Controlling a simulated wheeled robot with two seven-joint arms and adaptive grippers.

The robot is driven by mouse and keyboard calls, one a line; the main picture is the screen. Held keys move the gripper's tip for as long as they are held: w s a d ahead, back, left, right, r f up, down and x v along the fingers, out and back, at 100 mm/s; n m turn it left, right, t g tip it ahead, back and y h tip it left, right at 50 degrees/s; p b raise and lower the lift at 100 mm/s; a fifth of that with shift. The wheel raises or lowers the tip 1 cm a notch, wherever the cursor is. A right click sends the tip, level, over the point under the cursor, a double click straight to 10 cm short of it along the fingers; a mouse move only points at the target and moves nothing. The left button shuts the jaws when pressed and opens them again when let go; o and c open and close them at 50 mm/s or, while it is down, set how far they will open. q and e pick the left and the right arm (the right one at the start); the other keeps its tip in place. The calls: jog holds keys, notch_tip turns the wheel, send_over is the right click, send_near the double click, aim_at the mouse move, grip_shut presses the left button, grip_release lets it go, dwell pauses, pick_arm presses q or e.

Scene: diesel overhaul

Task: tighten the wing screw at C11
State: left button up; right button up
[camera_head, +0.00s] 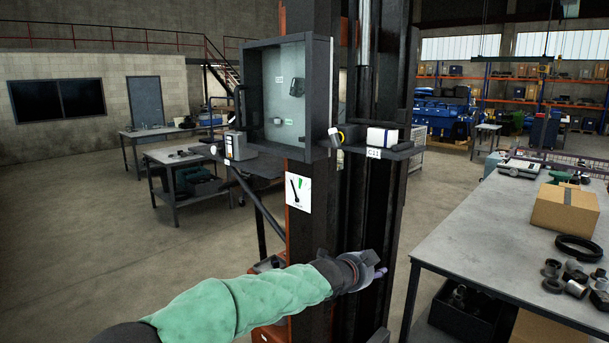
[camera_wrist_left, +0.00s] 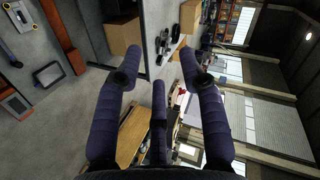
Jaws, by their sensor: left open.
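The C11 label (camera_head: 373,153) is on the front edge of a small dark shelf (camera_head: 402,152) on the right of the dark column. A white and blue box (camera_head: 382,138) stands on this shelf. A small black and yellow part (camera_head: 337,137) shows at the shelf's left end. I cannot make out a wing screw for certain. My left gripper (camera_head: 376,271) is in front of the column, well below the C11 shelf and apart from it. In the left wrist view its dark fingers (camera_wrist_left: 130,45) are spread, with nothing between them. My right gripper is not in view.
An open-fronted cabinet (camera_head: 323,95) and a white sign with a pointer (camera_head: 298,194) are on the column, left of C11. A grey workbench (camera_head: 455,238) with a cardboard box (camera_head: 565,210) and metal parts stands right.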

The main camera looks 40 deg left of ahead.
pick_arm(q)
jog(key=s+a+r+m+t+y+p, duration=0.1)
jog(key=s+a+r+y, duration=0.3)
jog(key=r, duration=0.7)
jog(key=s+a+r+m+t+h+p, duration=0.1)
jog(key=s+a+r+t, duration=0.3)
jog(key=r, duration=0.6)
jog(key=s+a+r+m+g+y+p, duration=0.1)
jog(key=s+a+r+m+y, duration=0.1)
jog(key=s+r, duration=0.65)
jog(key=w+n+g+h+p, duration=0.1)
jog(key=w+n+h+p, duration=0.1)
jog(key=n, duration=0.4)
jog(key=w+r+n+g+h+p, duration=0.1)
jog(key=w+n+h+p, duration=0.1)
jog(key=n, duration=0.5)
jog(key=w+r+n+g+h+p, duration=0.1)
jog(key=w+n+h+p, duration=0.1)
jog(key=n+h+p, duration=0.2)
jog(key=shift+w+r+n+g+p, duration=0.1)
jog(key=shift+w+n+g+p, duration=0.2)
jog(key=shift+n+p, duration=0.7)
jog(key=shift+w, duration=0.3)
